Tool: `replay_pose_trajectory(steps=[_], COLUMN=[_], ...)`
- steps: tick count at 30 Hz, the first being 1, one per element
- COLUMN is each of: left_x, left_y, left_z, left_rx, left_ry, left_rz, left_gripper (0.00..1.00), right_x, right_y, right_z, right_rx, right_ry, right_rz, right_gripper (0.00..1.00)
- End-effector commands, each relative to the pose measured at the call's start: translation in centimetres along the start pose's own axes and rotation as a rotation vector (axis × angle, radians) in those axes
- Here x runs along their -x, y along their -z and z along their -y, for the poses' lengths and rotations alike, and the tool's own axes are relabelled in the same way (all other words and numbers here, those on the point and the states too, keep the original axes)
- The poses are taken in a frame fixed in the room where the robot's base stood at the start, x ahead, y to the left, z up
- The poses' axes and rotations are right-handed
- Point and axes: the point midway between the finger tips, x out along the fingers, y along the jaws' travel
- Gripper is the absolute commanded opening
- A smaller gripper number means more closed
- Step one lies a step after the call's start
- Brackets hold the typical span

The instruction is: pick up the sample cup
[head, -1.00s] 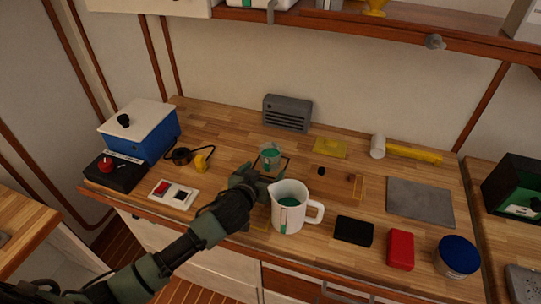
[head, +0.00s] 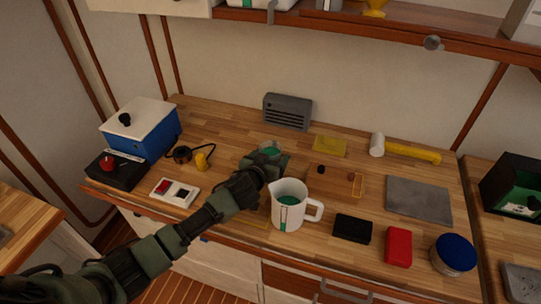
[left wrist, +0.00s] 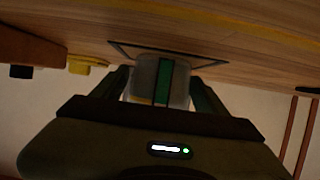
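The sample cup (head: 270,147) is a small translucent cup with green contents, upright on the worktop behind my left gripper. Its lower part is hidden by the gripper in the head view. In the left wrist view the cup (left wrist: 160,82), with a green stripe, stands between the two fingers. My left gripper (head: 268,160) reaches over the counter with one finger on each side of the cup. The fingers look spread, close to its sides; contact is not clear. My right gripper is not in view.
A white jug (head: 289,206) stands just right of my left gripper. A black block (head: 353,229), red block (head: 398,246) and blue-lidded jar (head: 455,254) line the front right. A grey vent box (head: 287,111) stands behind the cup. A switch plate (head: 175,192) lies left.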

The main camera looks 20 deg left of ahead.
Motion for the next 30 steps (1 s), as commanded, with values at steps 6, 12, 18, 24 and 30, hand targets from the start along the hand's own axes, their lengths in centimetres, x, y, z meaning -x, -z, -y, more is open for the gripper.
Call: replay_pose_trajectory(steps=[6, 12, 18, 24, 30], left_x=[0.0, 0.0, 0.3, 1.5, 3.6], left_y=[0.0, 0.1, 0.9, 3.8, 8.9], left_z=[0.0, 0.0, 0.1, 0.0, 0.0], left_rx=[0.000, 0.000, 0.001, 0.001, 0.000], left_ry=[0.001, 0.000, 0.001, 0.000, -0.002], left_rz=[0.000, -0.002, -0.004, -0.007, -0.010], left_gripper=[0.08, 0.00, 0.00, 0.00, 0.00], right_x=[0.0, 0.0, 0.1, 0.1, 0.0], right_y=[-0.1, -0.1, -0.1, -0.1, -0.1], right_z=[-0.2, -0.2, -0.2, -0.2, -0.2], right_rx=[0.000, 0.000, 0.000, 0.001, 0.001], right_ry=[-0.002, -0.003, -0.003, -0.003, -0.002], right_rz=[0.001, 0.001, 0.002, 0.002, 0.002], right_gripper=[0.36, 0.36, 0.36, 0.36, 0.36])
